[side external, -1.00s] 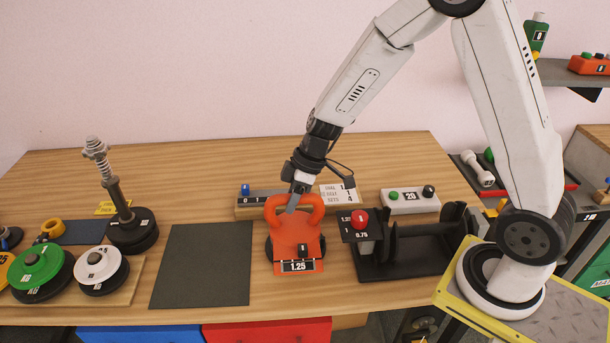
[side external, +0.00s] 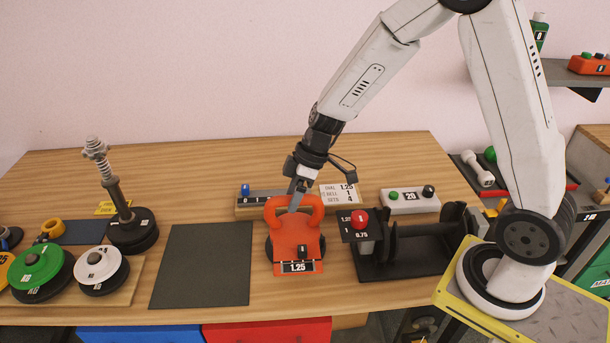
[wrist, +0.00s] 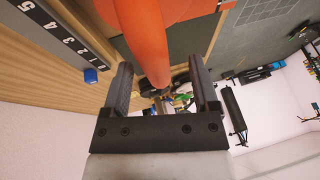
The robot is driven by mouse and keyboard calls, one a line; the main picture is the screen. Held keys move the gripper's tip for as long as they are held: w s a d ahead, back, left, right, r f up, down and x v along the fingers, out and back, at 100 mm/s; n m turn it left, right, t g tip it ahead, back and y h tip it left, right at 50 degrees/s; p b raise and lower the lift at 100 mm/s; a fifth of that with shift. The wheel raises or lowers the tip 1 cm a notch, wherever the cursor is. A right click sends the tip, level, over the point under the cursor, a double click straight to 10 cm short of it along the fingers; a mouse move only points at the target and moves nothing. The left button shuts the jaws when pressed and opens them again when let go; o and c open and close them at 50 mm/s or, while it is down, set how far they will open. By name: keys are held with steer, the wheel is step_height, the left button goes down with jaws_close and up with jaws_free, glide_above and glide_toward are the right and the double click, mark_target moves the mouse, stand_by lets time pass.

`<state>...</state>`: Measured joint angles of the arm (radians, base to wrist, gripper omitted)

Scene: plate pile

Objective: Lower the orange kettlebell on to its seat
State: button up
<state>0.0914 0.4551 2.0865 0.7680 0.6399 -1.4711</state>
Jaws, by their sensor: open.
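The orange kettlebell (side external: 297,240) stands upright on a dark round base on the table, with a 1.25 label (side external: 298,267) at its front. My gripper (side external: 296,202) is at the kettlebell's handle, coming down from above and behind. In the wrist view the two dark fingers of my gripper (wrist: 163,92) are apart, and the orange handle (wrist: 150,60) lies between them near their tips, with gaps at the sides. The kettlebell's body hides most of its base, so I cannot tell exactly how it sits.
A black rack (side external: 415,250) with a red-knobbed block (side external: 361,222) stands close to the right. A dark mat (side external: 203,265) lies empty to the left. A scale rail (side external: 262,199) with a blue slider runs behind. Weight plates (side external: 100,268) and a spring post (side external: 119,195) are farther left.

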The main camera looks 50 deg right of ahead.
steer(key=w+v, duration=0.1)
steer(key=v, duration=0.5)
steer(key=shift+s+r, duration=0.3)
steer(key=shift+s, duration=0.25)
steer(key=shift+d, duration=0.15)
steer(key=shift+s+f+m+h, duration=0.3)
steer(key=shift+s+m+h, duration=0.1)
steer(key=shift+s+m, duration=0.4)
steer(key=s+m+h, duration=0.1)
steer(key=s+m, duration=0.1)
steer(key=s+f+m+h, duration=0.1)
steer(key=s, duration=0.2)
steer(key=s+d+f+m+h, duration=0.1)
steer(key=s+m, duration=0.1)
steer(key=s, duration=0.1)
steer(key=shift+f+m+t+h, duration=0.1)
steer(key=shift+m+t+h, duration=0.2)
steer(key=shift+s+f+m, duration=0.2)
steer(key=shift+s+m, duration=0.5)
steer(key=shift+s, duration=0.25)
